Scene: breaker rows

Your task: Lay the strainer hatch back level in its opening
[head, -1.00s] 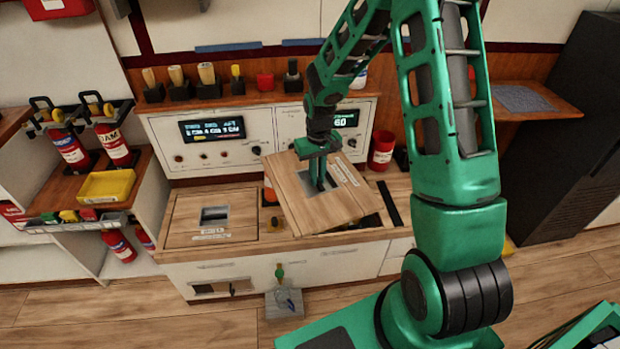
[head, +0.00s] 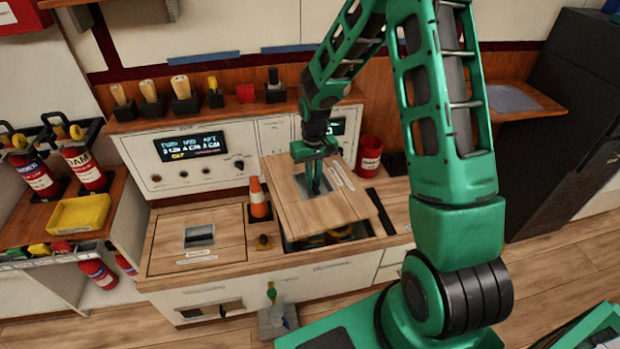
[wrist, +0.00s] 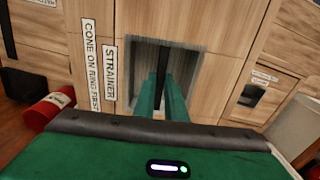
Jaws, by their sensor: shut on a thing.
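The strainer hatch (head: 298,212) is a square wooden panel with a grey recessed pull and white labels. It is held above its opening (head: 335,240) in the counter and looks tilted, with the dark gap and some yellow items showing under its front edge. My gripper (head: 315,188) is shut on the hatch at its recessed pull.
A second wooden hatch (head: 180,255) lies in the counter to the left. An orange cone (head: 258,200) and a small dark knob (head: 263,242) stand between the two.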

